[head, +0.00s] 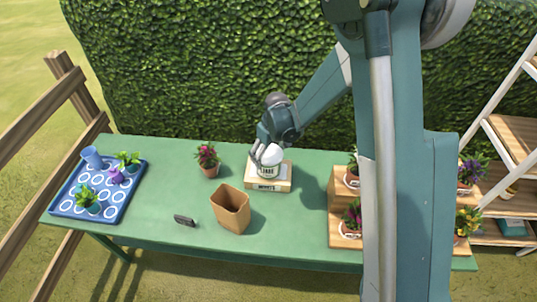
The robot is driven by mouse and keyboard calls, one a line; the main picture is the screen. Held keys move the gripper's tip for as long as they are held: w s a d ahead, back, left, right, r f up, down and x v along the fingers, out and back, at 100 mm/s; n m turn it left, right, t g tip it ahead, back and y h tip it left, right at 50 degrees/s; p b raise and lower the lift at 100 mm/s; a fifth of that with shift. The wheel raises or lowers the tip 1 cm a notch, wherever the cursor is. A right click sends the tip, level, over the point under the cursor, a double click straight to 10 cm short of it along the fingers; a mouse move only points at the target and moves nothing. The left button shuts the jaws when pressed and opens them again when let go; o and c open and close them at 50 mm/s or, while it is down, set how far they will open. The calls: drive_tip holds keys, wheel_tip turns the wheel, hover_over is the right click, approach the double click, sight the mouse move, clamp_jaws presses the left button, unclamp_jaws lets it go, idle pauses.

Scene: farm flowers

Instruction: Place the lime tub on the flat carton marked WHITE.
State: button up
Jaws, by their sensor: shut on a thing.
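A pale tub (267,171) with a rounded white top and a small dark label stands upright at the top of a flat, light-brown carton (283,184). The carton carries a small label on its front side, too small to read. My gripper (265,160) reaches down from behind and is shut on the tub. The gripper and the tub hide part of the carton top. I cannot tell whether the tub's base touches the carton.
An open brown box (231,209) stands in front. A potted red flower (208,160) is left of the carton. A small dark sign (185,220) lies nearer the front. A blue tray (68,208) with pots is far left, a wooden step stand (340,210) right.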

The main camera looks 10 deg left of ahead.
drive_tip(key=shift+f, duration=0.1)
drive_tip(key=o, duration=1.7)
drive_tip(key=shift+o, duration=0.2)
drive_tip(key=shift+r, duration=0.2)
wheel_tip(320, 180, up, 12)
drive_tip(key=s+d, duration=0.1)
drive_tip(key=shift+s+d, duration=0.15)
drive_tip(key=shift+f, duration=0.1)
